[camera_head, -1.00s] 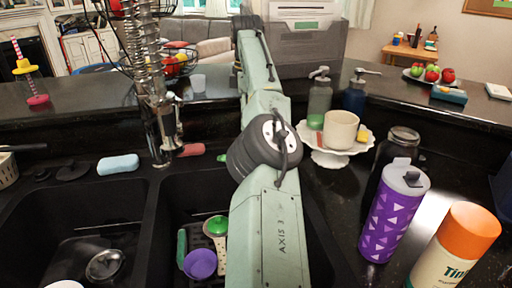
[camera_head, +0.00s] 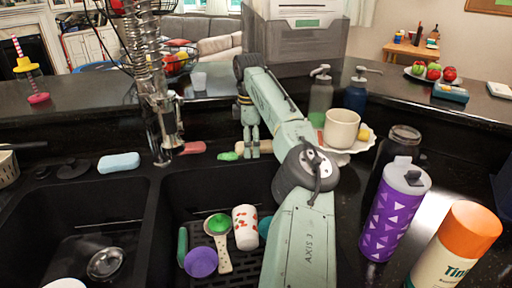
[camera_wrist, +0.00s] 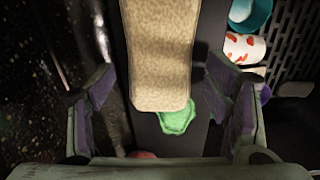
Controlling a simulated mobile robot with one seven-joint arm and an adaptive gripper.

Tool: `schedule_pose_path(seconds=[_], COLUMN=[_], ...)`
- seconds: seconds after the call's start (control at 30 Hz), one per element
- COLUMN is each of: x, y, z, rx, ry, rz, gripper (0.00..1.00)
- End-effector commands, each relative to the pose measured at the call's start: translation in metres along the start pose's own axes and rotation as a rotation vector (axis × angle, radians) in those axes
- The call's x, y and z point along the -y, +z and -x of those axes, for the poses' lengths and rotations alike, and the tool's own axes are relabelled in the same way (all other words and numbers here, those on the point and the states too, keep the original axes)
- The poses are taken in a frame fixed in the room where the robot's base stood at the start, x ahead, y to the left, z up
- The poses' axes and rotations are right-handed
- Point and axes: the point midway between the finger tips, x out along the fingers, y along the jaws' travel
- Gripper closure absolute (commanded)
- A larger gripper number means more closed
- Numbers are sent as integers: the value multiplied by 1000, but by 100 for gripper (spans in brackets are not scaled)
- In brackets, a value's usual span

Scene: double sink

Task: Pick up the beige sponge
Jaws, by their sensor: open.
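The beige sponge (camera_wrist: 160,50) is a long rounded block lying on the dark ledge behind the sink. It fills the upper middle of the wrist view, its near end between the two fingers and apart from both. My gripper (camera_wrist: 160,88) is open and empty, with one finger to each side of the sponge. In the head view, my gripper (camera_head: 250,153) points down at the back edge of the right basin. There the sponge (camera_head: 266,147) is mostly hidden behind the fingers and arm. I cannot tell the exact height of the fingertips over the ledge.
A green scrubber (camera_wrist: 178,118) lies close to the sponge's near end. A pink sponge (camera_head: 192,148), a blue sponge (camera_head: 118,163) and the faucet (camera_head: 160,115) are to the left. The right basin holds a spotted cup (camera_head: 245,227), a purple bowl (camera_head: 201,262) and utensils.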

Motion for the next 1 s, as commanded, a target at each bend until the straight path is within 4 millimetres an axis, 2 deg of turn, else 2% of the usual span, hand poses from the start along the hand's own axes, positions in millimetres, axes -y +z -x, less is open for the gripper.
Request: schedule_pose_path(seconds=[0.1, 0.67, 1.0], x=[0, 0, 0], y=[0, 0, -1], z=[0, 0, 2], rx=[0, 0, 0], ry=[0, 0, 0], rz=[0, 0, 1], gripper=[30, 67, 68])
